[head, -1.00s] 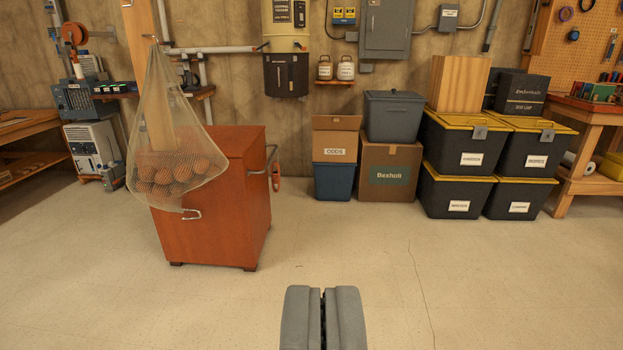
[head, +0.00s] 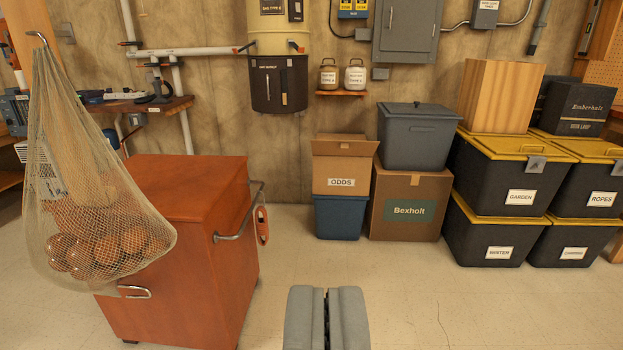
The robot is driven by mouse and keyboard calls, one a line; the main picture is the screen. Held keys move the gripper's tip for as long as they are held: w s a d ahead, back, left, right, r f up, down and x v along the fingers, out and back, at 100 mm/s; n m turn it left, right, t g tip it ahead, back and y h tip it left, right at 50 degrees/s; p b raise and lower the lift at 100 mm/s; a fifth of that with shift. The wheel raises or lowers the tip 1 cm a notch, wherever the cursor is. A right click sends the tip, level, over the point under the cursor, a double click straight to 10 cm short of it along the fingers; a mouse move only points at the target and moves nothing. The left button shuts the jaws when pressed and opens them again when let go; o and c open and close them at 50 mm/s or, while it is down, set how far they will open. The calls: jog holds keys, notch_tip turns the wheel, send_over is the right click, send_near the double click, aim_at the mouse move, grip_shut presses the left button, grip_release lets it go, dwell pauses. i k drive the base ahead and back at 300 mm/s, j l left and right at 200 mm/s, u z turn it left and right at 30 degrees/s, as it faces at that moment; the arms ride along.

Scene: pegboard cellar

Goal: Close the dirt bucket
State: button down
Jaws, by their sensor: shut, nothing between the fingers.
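The dirt bucket (head: 265,98) is the dark bin with a small white label and an upright grey handle on its front. It is at the bottom of the cream wall vacuum canister (head: 277,35), high on the back wall. I cannot tell from here whether it sits fully in against the canister. My gripper (head: 326,292) is at the bottom middle, shut and empty, well short of the bucket and low in the picture.
A red-brown cabinet (head: 170,250) with a rail stands at left, a net of balls (head: 100,235) hanging before it. Two jugs (head: 342,76) sit on a small shelf right of the bucket. Boxes (head: 409,210) and black totes (head: 500,180) line the wall. Floor ahead is open.

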aim_at(278, 84)
jog(key=i, duration=3.15)
